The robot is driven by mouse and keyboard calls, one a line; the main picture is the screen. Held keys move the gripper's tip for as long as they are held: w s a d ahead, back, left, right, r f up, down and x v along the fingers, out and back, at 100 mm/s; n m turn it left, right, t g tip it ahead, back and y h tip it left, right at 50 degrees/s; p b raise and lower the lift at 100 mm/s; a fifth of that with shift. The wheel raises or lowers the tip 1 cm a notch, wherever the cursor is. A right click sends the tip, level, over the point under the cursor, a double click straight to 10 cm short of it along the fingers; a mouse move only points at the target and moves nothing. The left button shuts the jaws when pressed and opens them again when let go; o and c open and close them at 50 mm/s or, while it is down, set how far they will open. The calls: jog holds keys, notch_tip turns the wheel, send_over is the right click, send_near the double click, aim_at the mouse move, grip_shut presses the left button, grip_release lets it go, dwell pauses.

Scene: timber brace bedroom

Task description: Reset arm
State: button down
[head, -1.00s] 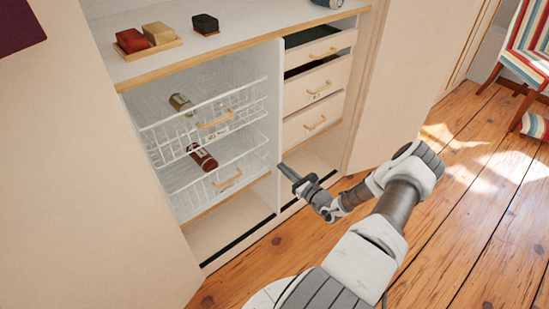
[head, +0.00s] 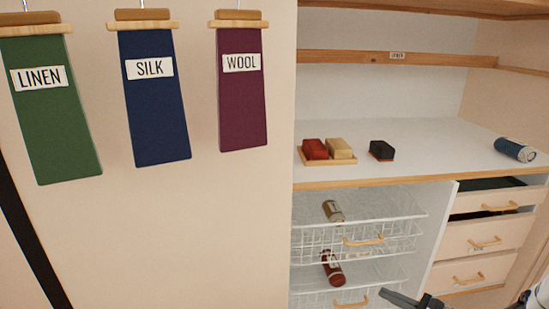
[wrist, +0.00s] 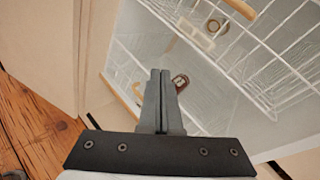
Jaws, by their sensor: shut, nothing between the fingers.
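My gripper (head: 402,298) shows at the bottom edge of the head view, in front of the lower wire basket. In the wrist view my gripper (wrist: 160,74) has its two fingers together with nothing between them. It points at the white wire baskets (wrist: 262,70) of the open wardrobe. Most of my arm is outside the head view; a small part shows at the bottom right corner.
The upper basket (head: 400,240) holds a tan roll (head: 333,211); the lower holds a dark red roll (head: 333,268). Drawers (head: 482,243) stand at right. Red and cream blocks, a black block (head: 381,150) and a blue roll (head: 515,150) lie on the shelf (head: 420,135). Fabric swatches (head: 155,110) hang left.

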jog(key=s+a+r+n+g+h, duration=0.2)
jog(key=s+a+r+n+g, duration=0.3)
jog(key=a+r+n, duration=0.4)
jog(key=s+a+r+n+g+h, duration=0.1)
jog(key=s+a+r+n+g, duration=0.35)
jog(key=a+r, duration=0.4)
jog(key=s+r+n+t+h, duration=0.3)
jog(key=s+r+n+h, duration=0.4)
jog(key=s+r+n, duration=0.6)
notch_tip(320, 180, up, 17)
jog(key=s+m+p, duration=0.2)
jog(key=p, duration=1.6)
jog(key=shift+a+f+m, duration=0.15)
jog(key=shift+m, duration=0.2)
